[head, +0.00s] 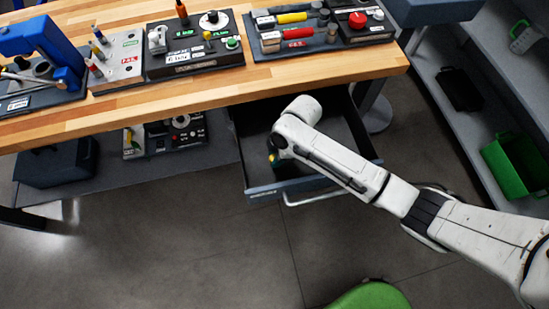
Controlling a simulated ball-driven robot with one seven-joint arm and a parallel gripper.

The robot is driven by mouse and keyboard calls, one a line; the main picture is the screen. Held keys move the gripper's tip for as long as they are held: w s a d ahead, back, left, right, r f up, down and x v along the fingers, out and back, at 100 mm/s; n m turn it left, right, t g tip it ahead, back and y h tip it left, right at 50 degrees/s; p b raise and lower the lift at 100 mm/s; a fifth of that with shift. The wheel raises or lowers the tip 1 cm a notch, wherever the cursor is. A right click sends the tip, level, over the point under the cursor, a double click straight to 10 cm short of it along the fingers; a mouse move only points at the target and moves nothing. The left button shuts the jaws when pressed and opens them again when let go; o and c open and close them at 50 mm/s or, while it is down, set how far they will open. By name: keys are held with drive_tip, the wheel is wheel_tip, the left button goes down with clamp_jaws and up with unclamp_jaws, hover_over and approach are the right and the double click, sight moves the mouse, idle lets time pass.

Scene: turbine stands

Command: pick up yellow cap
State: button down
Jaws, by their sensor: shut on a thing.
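My arm reaches from the right in the head view into an open grey drawer (345,120) below the wooden workbench. My gripper (276,153) points down inside the drawer near its front left side. It is small and dark here, and mostly hidden by my own wrist. A small yellow patch, which looks like the yellow cap (272,158), shows right at the gripper's tip. The gripper is shut on it. I cannot tell whether the cap touches the drawer floor.
The wooden workbench (120,118) holds several tool boards along its back. A lower shelf (190,165) carries a dark box (55,165) and a small device (180,130). A green bin (515,165) stands on the right shelving. A green stool (370,295) is at the bottom. The floor left of it is clear.

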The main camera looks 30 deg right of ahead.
sight(272, 158)
drive_tip(key=shift+r, duration=0.1)
drive_tip(key=shift+r, duration=0.35)
wheel_tip(272, 158, up, 2)
drive_tip(key=shift+w+r+b, duration=0.1)
drive_tip(key=shift+b, duration=0.4)
drive_tip(key=s+r, duration=0.3)
drive_tip(key=s, duration=0.1)
drive_tip(key=s+r+b, duration=0.1)
drive_tip(key=s+r, duration=0.2)
drive_tip(key=s, duration=0.2)
drive_tip(key=s+d+r, duration=0.1)
drive_tip(key=s+r, duration=0.3)
drive_tip(key=s, duration=0.1)
drive_tip(key=c, duration=1.4)
unclamp_jaws()
clamp_jaws()
